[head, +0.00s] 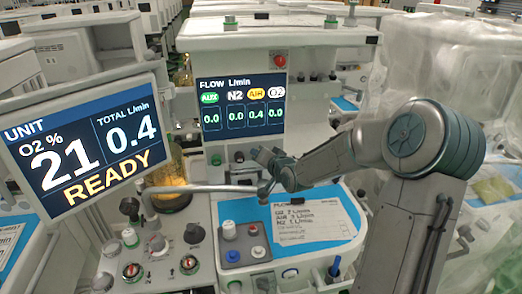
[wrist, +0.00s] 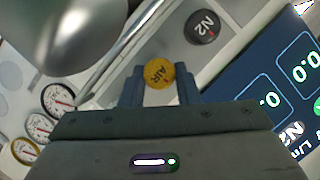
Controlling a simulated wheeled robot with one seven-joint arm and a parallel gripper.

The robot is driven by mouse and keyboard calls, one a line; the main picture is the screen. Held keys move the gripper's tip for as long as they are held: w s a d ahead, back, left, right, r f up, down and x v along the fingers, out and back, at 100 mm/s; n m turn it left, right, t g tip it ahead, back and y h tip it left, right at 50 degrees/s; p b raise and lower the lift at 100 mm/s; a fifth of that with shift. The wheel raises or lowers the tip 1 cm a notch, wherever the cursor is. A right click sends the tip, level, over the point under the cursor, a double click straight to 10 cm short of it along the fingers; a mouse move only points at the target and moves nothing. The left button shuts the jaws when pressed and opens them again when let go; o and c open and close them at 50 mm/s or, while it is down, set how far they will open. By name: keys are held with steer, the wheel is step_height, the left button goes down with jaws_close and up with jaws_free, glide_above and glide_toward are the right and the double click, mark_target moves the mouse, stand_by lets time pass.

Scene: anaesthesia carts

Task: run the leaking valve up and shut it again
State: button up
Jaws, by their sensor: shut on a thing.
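The yellow AIR knob (wrist: 158,74) sits between the two fingers of my gripper (wrist: 158,82) in the wrist view, and the gripper is shut on it. In the head view my gripper (head: 262,158) reaches the panel just below the flow display (head: 240,105) and hides the AIR knob there. The flow display reads AIR 0.4, with AUX, N2 and O2 at 0.0. The unit screen (head: 88,145) reads O2 21 %, total 0.4 L/min and READY. The black N2 knob (wrist: 202,27) is beside the AIR knob, apart from my fingers.
Several round gauges (wrist: 58,98) lie at the left in the wrist view. A pale bar (head: 205,188) crosses below the panel. A printed card (head: 300,215) and a grey block with small knobs (head: 245,243) are on the blue worktop. Covered equipment (head: 480,80) stands at right.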

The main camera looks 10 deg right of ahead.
steer(key=shift+m, duration=0.3)
stand_by(0.4)
steer(key=o, duration=1)
steer(key=shift+p+v, duration=1.4)
steer(key=shift+v, duration=5.5)
steer(key=shift+f, duration=0.15)
